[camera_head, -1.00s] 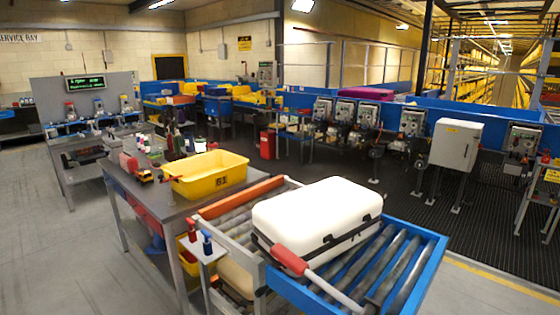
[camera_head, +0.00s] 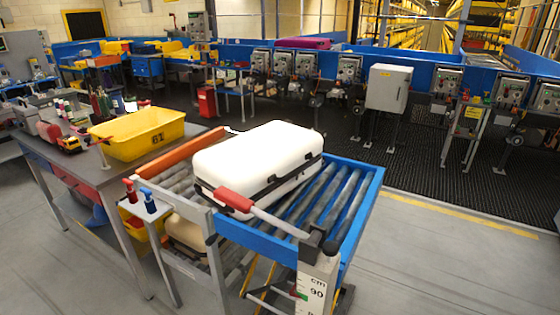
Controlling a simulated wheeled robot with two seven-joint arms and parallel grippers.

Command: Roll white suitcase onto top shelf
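The white suitcase (camera_head: 258,160) lies flat on the top roller shelf, whose blue side rail (camera_head: 262,240) shows below it. Dark latches and trim run along its near side. A bar with a red grip (camera_head: 235,199) crosses in front of its near corner and runs to a grey post at the right; I cannot tell whether it touches the case. A tan case (camera_head: 186,234) sits on the level below, partly hidden by the frame. Neither of my grippers is in view.
Bare rollers (camera_head: 312,198) show to the right of the suitcase. A steel table (camera_head: 88,165) with a yellow bin (camera_head: 138,134) stands at the left. A height gauge post (camera_head: 316,285) stands at the front. The floor at the lower right is clear.

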